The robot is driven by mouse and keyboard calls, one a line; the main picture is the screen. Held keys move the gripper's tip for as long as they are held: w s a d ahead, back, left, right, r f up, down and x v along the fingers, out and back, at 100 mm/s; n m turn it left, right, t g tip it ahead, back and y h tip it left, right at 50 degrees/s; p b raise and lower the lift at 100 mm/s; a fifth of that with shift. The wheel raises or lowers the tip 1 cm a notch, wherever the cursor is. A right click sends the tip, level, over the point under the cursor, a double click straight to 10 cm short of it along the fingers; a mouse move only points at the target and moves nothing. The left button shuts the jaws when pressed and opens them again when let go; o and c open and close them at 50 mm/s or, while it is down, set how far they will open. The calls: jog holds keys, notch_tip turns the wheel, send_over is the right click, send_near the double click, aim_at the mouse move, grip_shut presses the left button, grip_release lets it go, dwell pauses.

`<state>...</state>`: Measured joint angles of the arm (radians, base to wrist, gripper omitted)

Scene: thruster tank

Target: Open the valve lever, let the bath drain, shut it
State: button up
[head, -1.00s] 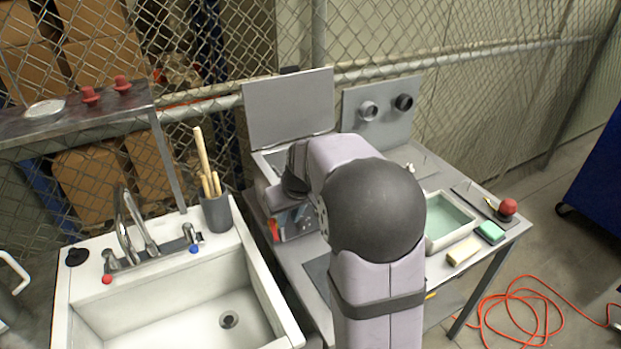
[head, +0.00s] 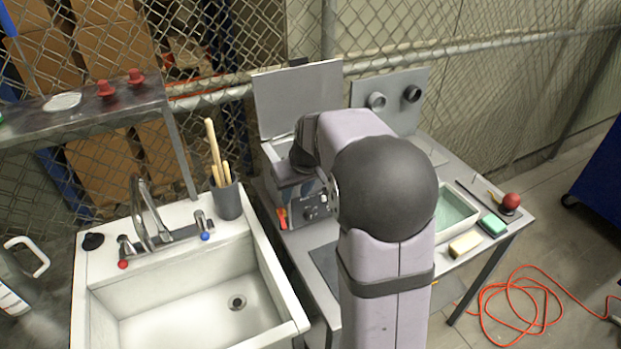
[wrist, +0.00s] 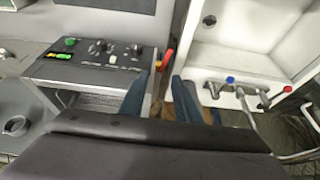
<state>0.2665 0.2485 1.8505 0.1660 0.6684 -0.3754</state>
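The bath (head: 280,150) is a grey box with its lid (head: 298,100) raised; my arm hides most of its inside, so the liquid level cannot be told. Its front panel (head: 312,207) carries knobs. The panel also shows in the wrist view (wrist: 95,62), with a green button and a lit green display. A small red and yellow lever (head: 282,217) is at the panel's end beside the sink. In the wrist view this lever (wrist: 166,60) appears just beyond the gap between my fingertips. My gripper (wrist: 161,82) is open and empty, with two blue-grey fingers apart.
A white sink (head: 190,300) with taps stands left of the table. A tool cup (head: 226,198) stands on its rim. Right of my arm are a tray of green liquid (head: 438,237), sponges (head: 466,245) and a red ball-ended item (head: 511,202). A mesh fence runs behind.

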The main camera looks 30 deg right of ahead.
aim_at(284, 224)
jog(key=w+f+m+g, duration=0.1)
jog(key=f, duration=0.1)
jog(key=w+a+f+g+b, duration=0.1)
jog(key=w+f+g, duration=0.1)
jog(key=w+a+f+m+g, duration=0.1)
jog(key=w+f, duration=0.1)
jog(key=shift+w+m+g+b, duration=0.15)
jog(key=shift+m+g+b, duration=0.15)
jog(key=shift+f, duration=0.1)
jog(key=shift+f+p, duration=1.3)
jog(key=shift+f, duration=2.3)
grip_shut()
